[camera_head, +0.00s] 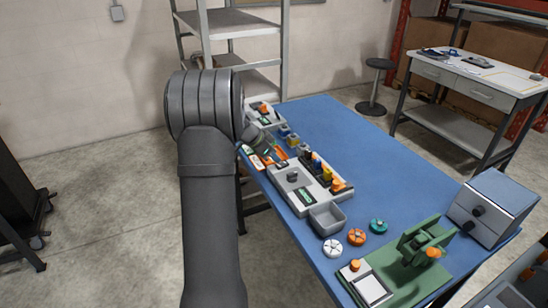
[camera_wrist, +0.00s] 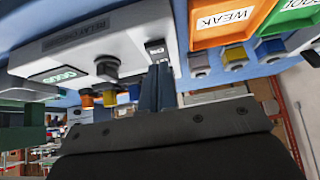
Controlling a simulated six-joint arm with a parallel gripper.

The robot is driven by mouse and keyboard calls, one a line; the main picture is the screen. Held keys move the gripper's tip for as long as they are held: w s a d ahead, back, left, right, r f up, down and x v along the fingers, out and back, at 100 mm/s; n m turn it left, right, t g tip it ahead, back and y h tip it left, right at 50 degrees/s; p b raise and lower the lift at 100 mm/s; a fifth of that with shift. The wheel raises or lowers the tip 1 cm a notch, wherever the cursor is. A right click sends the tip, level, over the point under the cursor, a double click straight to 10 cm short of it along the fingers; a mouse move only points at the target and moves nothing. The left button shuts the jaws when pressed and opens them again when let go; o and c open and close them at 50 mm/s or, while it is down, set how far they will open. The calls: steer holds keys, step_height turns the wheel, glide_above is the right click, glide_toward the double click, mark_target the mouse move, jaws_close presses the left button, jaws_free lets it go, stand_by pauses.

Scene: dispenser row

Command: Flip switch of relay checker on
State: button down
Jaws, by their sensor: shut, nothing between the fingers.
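The relay checker is a pale box with a dark round knob and a green-lit display. It stands on the blue table in the head view (camera_head: 318,193) and fills the upper left of the wrist view (camera_wrist: 75,50). A small dark, labelled part, apparently its switch (camera_wrist: 155,47), sits at the checker's end. My gripper (camera_wrist: 158,70) is shut and empty, its fingertips close to that part. I cannot tell whether they touch, nor which way the switch stands. In the head view my arm partly covers the gripper.
An orange WEAK tray (camera_wrist: 228,25) and a green GOOD tray (camera_wrist: 290,15) lie close beside the gripper. Small grey, yellow and blue blocks stand near them. A grey bin (camera_head: 327,218), coloured discs and a green fixture (camera_head: 400,270) are nearer the front.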

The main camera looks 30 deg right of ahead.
steer(key=r, duration=0.4)
steer(key=shift+a+r, duration=0.2)
steer(key=shift+a, duration=0.2)
steer(key=a+r, duration=0.5)
steer(key=a, duration=0.2)
steer(key=shift+a+r, duration=0.2)
steer(key=shift+a, duration=0.15)
steer(key=x, duration=0.3)
steer(key=d+r+x, duration=0.1)
steer(key=x, duration=0.7)
steer(key=shift+d+r, duration=0.15)
steer(key=shift+d, duration=0.25)
steer(key=shift+d+r+v, duration=0.1)
steer(key=shift+d+v, duration=0.05)
steer(key=shift+v, duration=0.65)
steer(key=shift+d+r+v, duration=0.15)
steer(key=shift+v, duration=0.7)
steer(key=shift+d+r+v, duration=0.1)
steer(key=shift+d+v, duration=0.05)
steer(key=shift+v, duration=0.65)
steer(key=shift+d+f, duration=0.1)
